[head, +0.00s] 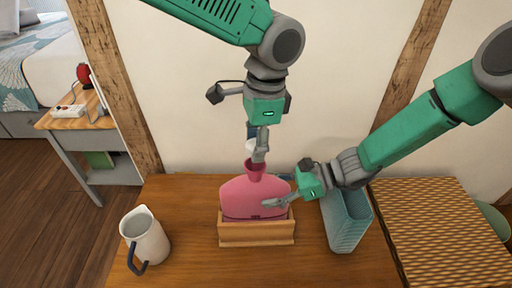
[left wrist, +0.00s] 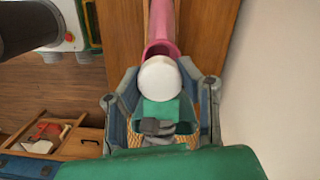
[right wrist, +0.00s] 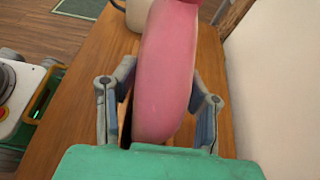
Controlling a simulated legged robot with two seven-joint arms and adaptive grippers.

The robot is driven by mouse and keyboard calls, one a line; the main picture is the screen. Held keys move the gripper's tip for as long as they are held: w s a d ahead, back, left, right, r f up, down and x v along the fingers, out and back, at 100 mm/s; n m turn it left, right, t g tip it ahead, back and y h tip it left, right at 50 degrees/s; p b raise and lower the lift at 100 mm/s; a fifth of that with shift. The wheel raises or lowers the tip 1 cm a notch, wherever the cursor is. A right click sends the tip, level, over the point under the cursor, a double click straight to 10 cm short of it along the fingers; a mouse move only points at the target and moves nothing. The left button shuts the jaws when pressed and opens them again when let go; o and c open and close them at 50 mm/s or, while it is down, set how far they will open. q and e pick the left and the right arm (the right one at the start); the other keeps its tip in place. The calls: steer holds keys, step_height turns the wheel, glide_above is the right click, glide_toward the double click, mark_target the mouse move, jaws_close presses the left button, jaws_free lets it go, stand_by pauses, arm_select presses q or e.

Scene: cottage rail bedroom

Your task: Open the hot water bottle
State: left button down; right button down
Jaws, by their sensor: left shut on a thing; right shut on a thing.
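The pink hot water bottle (head: 245,198) stands upright in a small wooden box (head: 257,235) on the table. Its neck (head: 255,168) points up, and its open funnel mouth (left wrist: 160,48) shows in the left wrist view. My left gripper (head: 258,148) is shut on the white stopper (left wrist: 160,79), just above the mouth. The stopper looks clear of the neck, though it hides part of the rim. My right gripper (head: 274,202) is shut on the bottle's body at its right side. The pink body (right wrist: 163,75) lies between its fingers in the right wrist view.
A white jug (head: 147,240) with a blue handle stands left of the box. A teal ribbed basket (head: 346,222) stands close to the right, under my right arm. A woven-topped piece (head: 440,230) fills the table's right. The wall is close behind.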

mark_target(254, 143)
arm_select(q)
steer(key=shift+r, duration=1.5)
arm_select(e)
steer(key=c, duration=0.8)
jaws_free()
steer(key=shift+c, duration=0.2)
steer(key=v, duration=1.2)
